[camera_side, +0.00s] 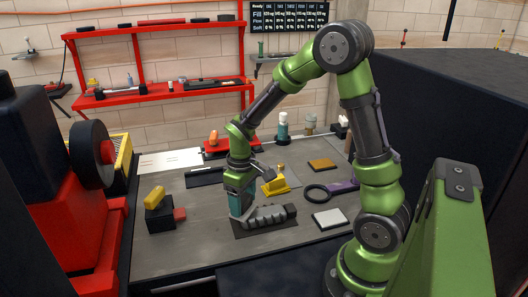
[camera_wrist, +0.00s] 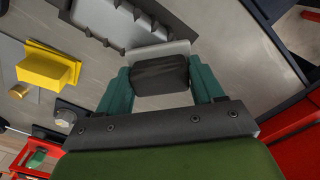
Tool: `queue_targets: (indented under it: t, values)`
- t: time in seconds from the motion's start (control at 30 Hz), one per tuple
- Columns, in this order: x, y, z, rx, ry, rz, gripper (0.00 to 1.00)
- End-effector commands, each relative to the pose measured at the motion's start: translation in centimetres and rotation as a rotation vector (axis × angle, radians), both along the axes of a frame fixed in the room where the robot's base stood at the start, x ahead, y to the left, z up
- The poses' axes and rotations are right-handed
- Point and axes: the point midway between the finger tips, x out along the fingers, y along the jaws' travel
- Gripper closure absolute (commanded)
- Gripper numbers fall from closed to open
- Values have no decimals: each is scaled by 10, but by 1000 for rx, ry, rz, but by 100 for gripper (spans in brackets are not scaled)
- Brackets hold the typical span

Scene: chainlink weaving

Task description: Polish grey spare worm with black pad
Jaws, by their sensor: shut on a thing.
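The grey spare worm (camera_side: 271,215), a ribbed cylinder, lies on a dark flat plate (camera_side: 262,232) on the bench. Part of its ridged body (camera_wrist: 118,22) shows at the top of the wrist view, cut by the frame. My gripper (camera_side: 240,210) points down by the worm's left end. In the wrist view my gripper (camera_wrist: 160,74) has its two teal fingers shut on a black block, the black pad (camera_wrist: 160,76). A light grey strip (camera_wrist: 158,50) shows just beyond the block. I cannot tell whether the pad touches the worm.
A yellow bracket (camera_side: 275,183) stands behind the worm. A ring with a purple handle (camera_side: 342,186), a brown pad (camera_side: 322,163) and a white pad (camera_side: 329,218) lie to the right. A black box with a yellow block (camera_side: 155,197) stands left. Bare bench lies between.

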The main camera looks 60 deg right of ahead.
Motion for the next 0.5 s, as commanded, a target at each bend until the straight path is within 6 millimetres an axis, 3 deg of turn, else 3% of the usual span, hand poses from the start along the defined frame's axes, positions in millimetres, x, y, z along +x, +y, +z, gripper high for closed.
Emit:
queue_targets:
  t: [0.5]
  values:
    - [0,-2,49,-3,-4,-1,62]
